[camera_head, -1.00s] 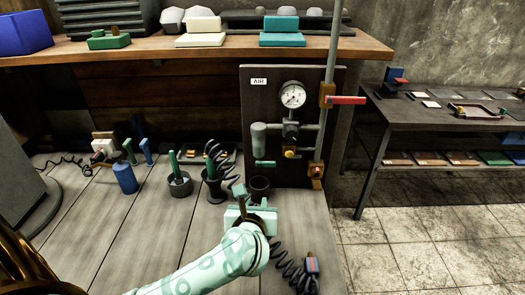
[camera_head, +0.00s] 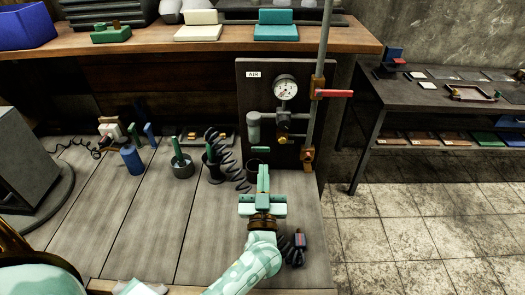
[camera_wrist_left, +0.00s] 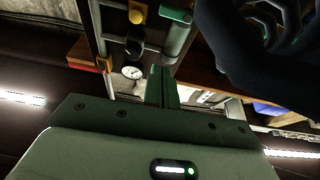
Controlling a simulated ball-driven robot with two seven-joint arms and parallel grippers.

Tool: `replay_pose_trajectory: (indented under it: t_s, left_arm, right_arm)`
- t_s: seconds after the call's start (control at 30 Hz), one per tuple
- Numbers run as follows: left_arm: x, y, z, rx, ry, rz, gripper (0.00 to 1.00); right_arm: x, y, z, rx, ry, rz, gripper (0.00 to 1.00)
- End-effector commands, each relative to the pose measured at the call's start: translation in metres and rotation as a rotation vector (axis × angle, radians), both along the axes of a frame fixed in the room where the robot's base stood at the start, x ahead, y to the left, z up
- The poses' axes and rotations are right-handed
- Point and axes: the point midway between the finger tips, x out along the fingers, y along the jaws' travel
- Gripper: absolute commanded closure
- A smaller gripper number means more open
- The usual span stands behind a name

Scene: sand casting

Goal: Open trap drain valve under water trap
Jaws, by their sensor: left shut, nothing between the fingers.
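The water trap (camera_head: 254,128) is a grey-green cylinder on the left of the dark AIR panel (camera_head: 262,98). A small green drain valve handle (camera_head: 263,149) lies level just below it. My left gripper (camera_head: 263,170) is shut and empty, its fingers pointing at the panel just below the handle in the head view; I see no contact. In the left wrist view, the picture is turned over: the trap (camera_wrist_left: 177,40) and green handle (camera_wrist_left: 176,15) show beyond the shut fingers (camera_wrist_left: 162,72). My right gripper is not in view.
A dark cup (camera_head: 252,166) stands under the trap, partly hidden by my left gripper. A gauge (camera_head: 285,88), a yellow knob (camera_head: 282,140) and a red lever (camera_head: 334,94) are to the right. A coiled black hose (camera_head: 226,160) and tool pots stand left on the bench.

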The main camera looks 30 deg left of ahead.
Motion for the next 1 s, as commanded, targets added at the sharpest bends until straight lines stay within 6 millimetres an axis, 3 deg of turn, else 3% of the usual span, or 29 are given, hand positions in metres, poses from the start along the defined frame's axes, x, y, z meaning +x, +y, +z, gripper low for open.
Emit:
replay_pose_trajectory:
  t_s: [0.53,1.0]
  left_arm:
    - [0.009,0.005,0.004,0.022,0.008,0.01,1.0]
    - [0.088,0.043,0.03,0.02,0.009,0.01,1.0]
  right_arm:
    - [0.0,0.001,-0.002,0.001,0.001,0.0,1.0]
    - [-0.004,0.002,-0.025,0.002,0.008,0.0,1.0]
